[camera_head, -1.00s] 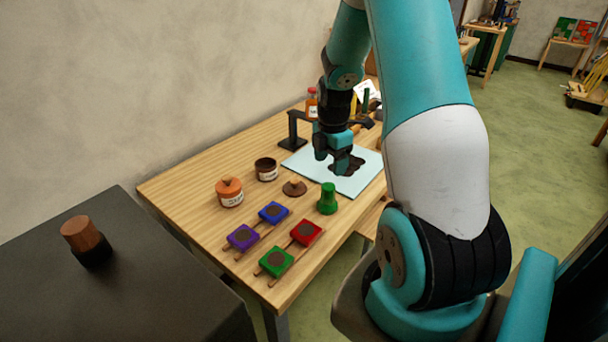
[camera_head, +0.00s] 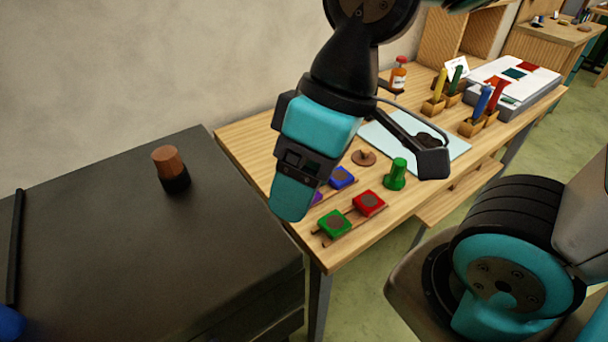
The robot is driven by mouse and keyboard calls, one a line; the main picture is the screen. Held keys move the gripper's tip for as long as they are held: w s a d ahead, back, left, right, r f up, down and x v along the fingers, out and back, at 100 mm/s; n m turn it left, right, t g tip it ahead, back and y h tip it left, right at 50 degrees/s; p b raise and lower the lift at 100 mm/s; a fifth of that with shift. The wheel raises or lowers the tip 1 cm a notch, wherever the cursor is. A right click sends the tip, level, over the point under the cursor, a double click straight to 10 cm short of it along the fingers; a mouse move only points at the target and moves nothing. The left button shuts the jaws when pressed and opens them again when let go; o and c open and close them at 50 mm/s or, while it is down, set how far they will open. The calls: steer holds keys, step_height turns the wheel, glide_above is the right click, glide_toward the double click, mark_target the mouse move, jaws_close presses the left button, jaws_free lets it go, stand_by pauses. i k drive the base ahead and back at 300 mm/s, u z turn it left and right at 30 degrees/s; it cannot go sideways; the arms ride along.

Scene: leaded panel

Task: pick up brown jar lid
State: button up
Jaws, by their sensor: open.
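The brown jar lid (camera_head: 363,158) is a small round brown disc with a knob. It lies on the wooden table, left of the green knobbed piece (camera_head: 396,174) and near the pale blue sheet (camera_head: 378,138). My gripper (camera_head: 291,205) hangs in front of the table's left part, pointing down, left of the lid and apart from it. Its jaws are open, seen nearly edge-on, and I see nothing held. The brown jar and the orange jar are hidden behind my gripper and wrist.
Red (camera_head: 369,202), green (camera_head: 334,223) and blue (camera_head: 342,177) square pieces sit on rails; a purple one is mostly hidden. A bottle (camera_head: 398,75) and tool holders stand farther back. A dark cabinet (camera_head: 120,250) at left bears a brown-topped black object (camera_head: 169,168).

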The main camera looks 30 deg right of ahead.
mark_target(364, 157)
steer(key=z, duration=0.75)
